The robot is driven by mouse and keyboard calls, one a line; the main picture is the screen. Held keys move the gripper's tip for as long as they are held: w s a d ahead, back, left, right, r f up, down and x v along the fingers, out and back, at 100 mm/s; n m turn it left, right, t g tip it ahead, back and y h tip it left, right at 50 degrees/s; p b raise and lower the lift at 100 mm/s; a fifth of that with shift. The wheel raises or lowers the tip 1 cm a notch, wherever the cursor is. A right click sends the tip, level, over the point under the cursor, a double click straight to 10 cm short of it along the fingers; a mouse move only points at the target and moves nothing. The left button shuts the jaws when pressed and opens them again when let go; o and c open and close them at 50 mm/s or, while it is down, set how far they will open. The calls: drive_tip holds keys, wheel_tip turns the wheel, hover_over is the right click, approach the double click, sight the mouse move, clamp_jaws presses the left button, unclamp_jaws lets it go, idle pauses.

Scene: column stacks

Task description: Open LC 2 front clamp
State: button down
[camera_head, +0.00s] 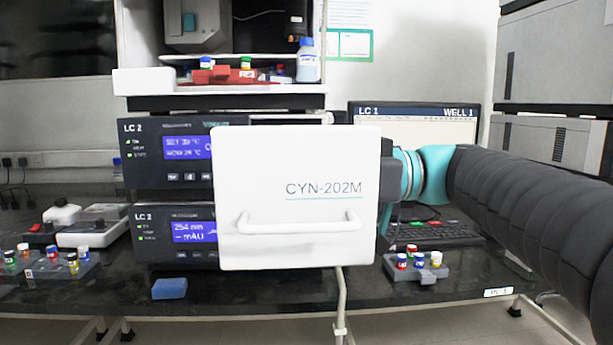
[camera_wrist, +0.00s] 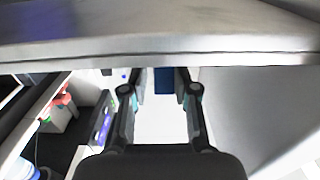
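In the head view the LC 2 stack has an upper dark unit (camera_head: 167,160) and a lower dark unit (camera_head: 160,239), both with lit blue displays. A white door panel (camera_head: 270,165) marked CYN-202M, with a bar handle (camera_head: 298,226), stands in front and hides their right part. My arm comes in from the right and passes behind this panel, so my gripper is hidden there. In the wrist view my gripper (camera_wrist: 160,82) has its fingers apart. A small blue piece (camera_wrist: 165,84) shows between the fingertips, nearer the right one. I cannot tell whether it is the front clamp or whether it is touched.
A grey edge (camera_wrist: 160,45) crosses the top of the wrist view, and a grey surface (camera_wrist: 255,110) lies close on the right. A vial rack (camera_head: 417,268), a keyboard (camera_head: 437,234) and an LC 1 monitor (camera_head: 425,135) are at the right. A blue block (camera_head: 170,289) lies on the bench.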

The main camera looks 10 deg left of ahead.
drive_tip(key=shift+s+a+h, duration=0.1)
drive_tip(key=shift+s+h, duration=0.1)
drive_tip(key=shift+h, duration=0.2)
drive_tip(key=h, duration=0.1)
drive_tip(key=r+h+p, duration=0.1)
drive_tip(key=shift+s+a+h, duration=0.15)
drive_tip(key=shift+a+h, duration=0.15)
drive_tip(key=shift+a, duration=0.1)
drive_tip(key=h, duration=0.1)
drive_tip(key=a+t+h+p, duration=0.1)
drive_tip(key=shift+s+r+h, duration=0.1)
drive_tip(key=shift+r+h, duration=0.05)
drive_tip(key=shift+h, duration=0.25)
drive_tip(key=h, duration=0.2)
drive_tip(key=a+t+h, duration=0.1)
drive_tip(key=h, duration=0.1)
drive_tip(key=shift+s+a, duration=0.15)
drive_tip(key=shift+a, duration=0.05)
drive_tip(key=shift+s+a+t+h, duration=0.1)
drive_tip(key=shift+a+t+h, duration=0.15)
drive_tip(key=shift+h, duration=0.45)
drive_tip(key=shift+a+t+h, duration=0.15)
drive_tip(key=shift+a+h, duration=0.05)
drive_tip(key=shift+h, duration=0.5)
drive_tip(key=shift+f, duration=0.2)
